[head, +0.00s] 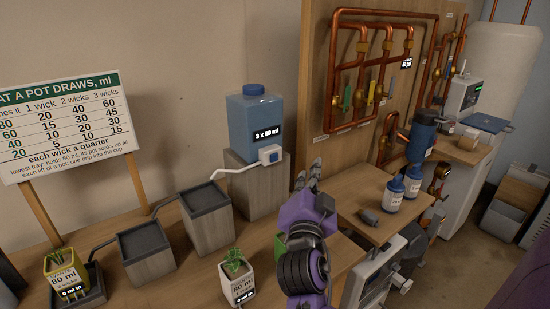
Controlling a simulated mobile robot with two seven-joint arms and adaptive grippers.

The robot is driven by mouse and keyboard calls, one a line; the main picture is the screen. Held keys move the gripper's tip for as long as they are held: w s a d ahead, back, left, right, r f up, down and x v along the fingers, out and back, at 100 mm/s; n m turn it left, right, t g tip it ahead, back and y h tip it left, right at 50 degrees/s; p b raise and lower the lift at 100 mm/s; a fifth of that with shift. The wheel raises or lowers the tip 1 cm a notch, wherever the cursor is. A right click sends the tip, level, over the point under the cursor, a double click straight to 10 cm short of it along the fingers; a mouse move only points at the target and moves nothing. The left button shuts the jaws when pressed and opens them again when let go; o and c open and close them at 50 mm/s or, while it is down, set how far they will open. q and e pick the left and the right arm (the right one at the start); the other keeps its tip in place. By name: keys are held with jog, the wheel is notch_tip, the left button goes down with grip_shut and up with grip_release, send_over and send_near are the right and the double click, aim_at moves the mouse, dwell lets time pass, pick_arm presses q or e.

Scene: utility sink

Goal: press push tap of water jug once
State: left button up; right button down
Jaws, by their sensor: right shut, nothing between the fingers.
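The water jug (256,118) is a blue translucent block with a blue cap and a label reading "3 x 80 ml". It stands on a tall grey wooden block. Its push tap (270,155), white with a blue button, sits low on the jug's front right, with a pale spout running left from it. My right gripper (308,174) is shut and empty, pointing up, to the right of the tap and apart from it in the picture. The purple wrist is below it. My left gripper is not in view.
Stepped grey blocks with dark trays (204,198) descend leftward, joined by tubes. A yellow pot (62,278) stands in the lowest tray. A white potted plant (236,277) is at the front. Bottles (394,194) stand on a wooden shelf to the right. Copper pipes line the board behind.

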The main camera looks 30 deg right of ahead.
aim_at(274, 158)
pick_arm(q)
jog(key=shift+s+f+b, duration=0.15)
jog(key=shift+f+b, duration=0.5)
pick_arm(e)
jog(key=w, duration=0.9)
jog(key=shift+a, duration=0.3)
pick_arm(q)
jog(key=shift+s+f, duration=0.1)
pick_arm(e)
jog(key=shift+w, duration=0.1)
dwell(0.4)
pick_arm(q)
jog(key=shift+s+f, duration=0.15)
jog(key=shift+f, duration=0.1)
pick_arm(e)
jog(key=shift+w, duration=0.3)
